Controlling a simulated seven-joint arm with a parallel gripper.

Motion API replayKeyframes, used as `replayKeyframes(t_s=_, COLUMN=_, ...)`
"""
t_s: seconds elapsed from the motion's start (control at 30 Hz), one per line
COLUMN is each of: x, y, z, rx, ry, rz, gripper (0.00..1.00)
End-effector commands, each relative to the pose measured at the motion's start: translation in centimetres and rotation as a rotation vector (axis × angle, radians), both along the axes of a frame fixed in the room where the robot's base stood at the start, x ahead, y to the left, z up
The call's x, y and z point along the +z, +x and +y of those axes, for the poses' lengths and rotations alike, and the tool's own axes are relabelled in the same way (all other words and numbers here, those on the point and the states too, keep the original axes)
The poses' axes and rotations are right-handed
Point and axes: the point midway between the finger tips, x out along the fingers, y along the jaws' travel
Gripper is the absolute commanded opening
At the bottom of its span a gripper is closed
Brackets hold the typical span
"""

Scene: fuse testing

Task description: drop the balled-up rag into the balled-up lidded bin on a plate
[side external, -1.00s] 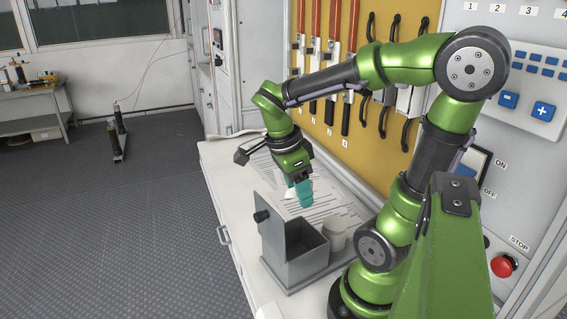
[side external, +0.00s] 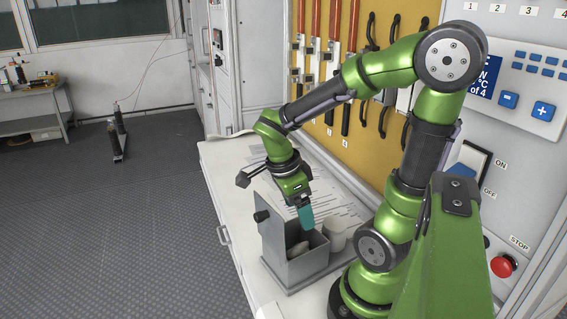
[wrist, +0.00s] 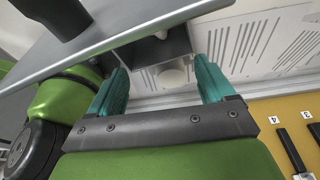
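The grey bin (side external: 287,270) stands on the white bench, with its lid (side external: 272,225) tipped up and the dark knob facing outward. A pale crumpled lump, apparently the rag (side external: 300,249), lies inside the bin and is partly hidden by its walls. My gripper (side external: 306,226) points down with its teal fingers at the bin's opening. In the wrist view, the fingers of my gripper (wrist: 161,82) are spread apart with nothing held between them. The lid (wrist: 95,35) fills the upper left there.
A white cup (side external: 335,236) stands close to the right of the bin and also shows in the wrist view (wrist: 172,76). Printed sheets (side external: 335,205) lie on the bench behind. A yellow tool panel (side external: 375,130) and a red stop button (side external: 504,266) are at the right.

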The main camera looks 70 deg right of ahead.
Motion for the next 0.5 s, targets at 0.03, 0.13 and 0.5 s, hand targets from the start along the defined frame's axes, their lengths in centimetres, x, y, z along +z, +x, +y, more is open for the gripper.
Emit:
replayKeyframes(t_s=0.03, x=0.0, y=0.0, z=0.0, rx=0.0, ry=0.0, rz=0.0, gripper=0.85)
replayKeyframes(t_s=0.13, x=0.0, y=0.0, z=0.0, rx=0.0, ry=0.0, rz=0.0, gripper=0.85)
replayKeyframes(t_s=0.5, x=2.3, y=0.6, z=0.4, rx=0.0, ry=-0.002, rz=-0.005, gripper=0.85)
